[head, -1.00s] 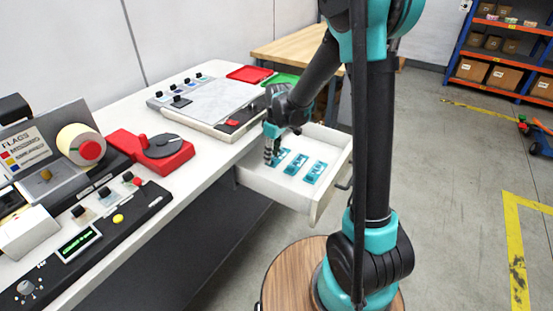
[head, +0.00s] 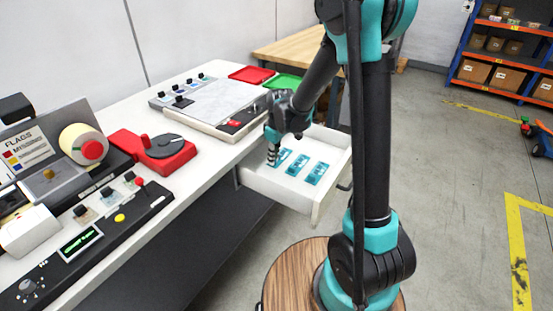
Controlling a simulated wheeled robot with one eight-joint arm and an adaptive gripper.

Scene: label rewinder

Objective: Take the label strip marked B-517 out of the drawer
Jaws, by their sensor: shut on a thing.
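The open white drawer (head: 272,191) juts out from under the bench. Several teal label strips lie in it: a middle one (head: 297,164), a right one (head: 317,173) and a left one (head: 283,155). Their print is too small to read, so I cannot tell which is B-517. My gripper (head: 272,161) points down into the drawer at its left side. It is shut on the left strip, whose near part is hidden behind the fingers. I cannot tell whether that strip is clear of the drawer floor.
The white bench (head: 195,150) runs along the wall above the drawer. A red tray (head: 251,74) and a green tray (head: 283,82) lie behind.

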